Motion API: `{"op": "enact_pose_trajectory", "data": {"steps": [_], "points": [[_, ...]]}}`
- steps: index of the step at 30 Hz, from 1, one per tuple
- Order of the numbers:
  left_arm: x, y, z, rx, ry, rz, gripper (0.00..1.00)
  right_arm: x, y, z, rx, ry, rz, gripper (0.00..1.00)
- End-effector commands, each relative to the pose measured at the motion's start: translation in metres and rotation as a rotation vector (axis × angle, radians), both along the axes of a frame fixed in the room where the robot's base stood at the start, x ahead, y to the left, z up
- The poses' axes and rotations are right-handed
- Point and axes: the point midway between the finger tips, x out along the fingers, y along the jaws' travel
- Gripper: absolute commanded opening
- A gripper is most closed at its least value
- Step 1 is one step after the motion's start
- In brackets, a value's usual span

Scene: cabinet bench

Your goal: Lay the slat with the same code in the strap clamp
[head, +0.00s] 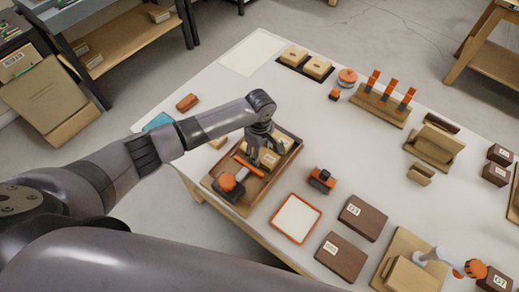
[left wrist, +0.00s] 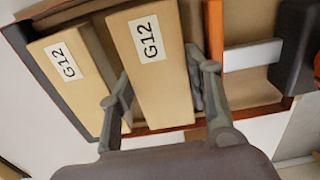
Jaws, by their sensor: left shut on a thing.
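My left gripper (head: 265,148) is over a brown-rimmed wooden frame (head: 296,146), apparently the strap clamp, with an orange bar (head: 247,165) and a dark block with an orange knob (head: 228,182). In the left wrist view the gripper (left wrist: 160,72) is shut on a pale wooden slat labelled G12 (left wrist: 150,85). Another pale slat labelled G12 (left wrist: 62,85) lies to its left, along the frame's left side. The orange bar (left wrist: 214,30) is to the right of the held slat. I cannot tell whether the held slat touches the frame's floor. My right gripper is not in view.
An orange-edged white tray (head: 296,218) and a small black-and-orange device (head: 321,180) stand right of the frame. Dark labelled blocks (head: 363,217) lie beyond. A rack with orange-topped posts (head: 380,105) stands at the back. The table's centre is mostly clear.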

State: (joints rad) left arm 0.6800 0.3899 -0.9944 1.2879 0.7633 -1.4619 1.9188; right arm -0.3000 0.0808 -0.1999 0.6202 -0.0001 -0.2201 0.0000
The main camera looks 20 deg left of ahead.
Motion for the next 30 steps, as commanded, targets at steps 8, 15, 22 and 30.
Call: {"op": "enact_pose_trajectory", "data": {"steps": [8,15,22,30], "points": [[0.0003,0.0,-0.0001,0.0,-0.001,0.0,0.15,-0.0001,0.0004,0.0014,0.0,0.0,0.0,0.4],[0.0003,-0.0001,0.0,0.0,-0.001,0.0,0.51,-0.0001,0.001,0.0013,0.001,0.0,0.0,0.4],[0.0002,0.0,0.0,0.0,0.0,0.0,0.66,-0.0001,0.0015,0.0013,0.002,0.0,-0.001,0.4],[0.0003,0.0001,-0.0001,0.0,0.0,0.0,0.69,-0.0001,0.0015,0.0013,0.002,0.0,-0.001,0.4]]}}
